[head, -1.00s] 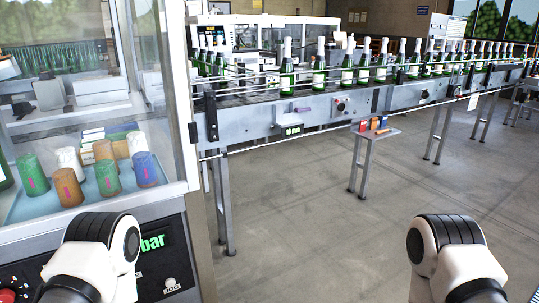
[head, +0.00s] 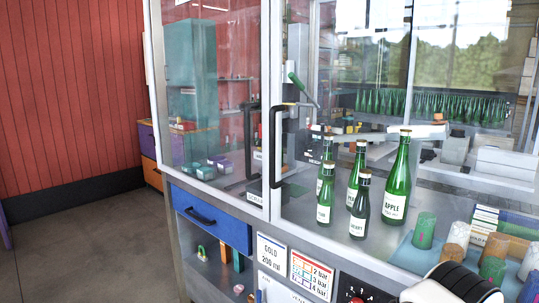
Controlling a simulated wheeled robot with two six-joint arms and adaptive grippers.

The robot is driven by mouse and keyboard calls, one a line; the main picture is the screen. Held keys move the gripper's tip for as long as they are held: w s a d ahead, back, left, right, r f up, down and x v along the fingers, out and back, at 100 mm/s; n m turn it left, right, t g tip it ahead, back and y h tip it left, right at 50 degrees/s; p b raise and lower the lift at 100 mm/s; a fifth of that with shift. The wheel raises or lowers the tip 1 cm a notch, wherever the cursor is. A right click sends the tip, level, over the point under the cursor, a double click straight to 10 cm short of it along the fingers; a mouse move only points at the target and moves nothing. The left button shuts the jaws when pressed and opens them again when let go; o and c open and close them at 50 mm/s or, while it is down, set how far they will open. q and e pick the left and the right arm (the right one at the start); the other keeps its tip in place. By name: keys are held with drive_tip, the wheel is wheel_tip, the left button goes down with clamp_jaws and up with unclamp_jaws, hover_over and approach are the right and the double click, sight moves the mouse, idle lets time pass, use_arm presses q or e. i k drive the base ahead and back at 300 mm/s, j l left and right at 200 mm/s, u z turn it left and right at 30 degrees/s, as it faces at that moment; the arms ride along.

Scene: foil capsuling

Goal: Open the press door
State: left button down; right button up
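The press cabinet stands in front of me with clear panels in grey frames. A black upright handle (head: 274,148) is on the front panel at its left edge, beside the corner post. A second black upright handle (head: 248,142) shows just left of it; I cannot tell which panel it belongs to. The front door (head: 340,90) looks closed. Behind it a lever with a green grip (head: 294,79) slopes down to the right. Several green bottles (head: 397,180) stand inside. Neither gripper is in view; only a white and black link of my arm shows at the bottom right.
Below the door are a blue drawer (head: 212,220) with a black handle, an open shelf, a pressure card (head: 311,275) and a red knob (head: 356,299). Coloured capsules (head: 425,231) sit on a tray inside at right. The floor (head: 95,245) at left is clear.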

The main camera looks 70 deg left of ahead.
sight(264, 214)
drive_tip(key=u, duration=1.7)
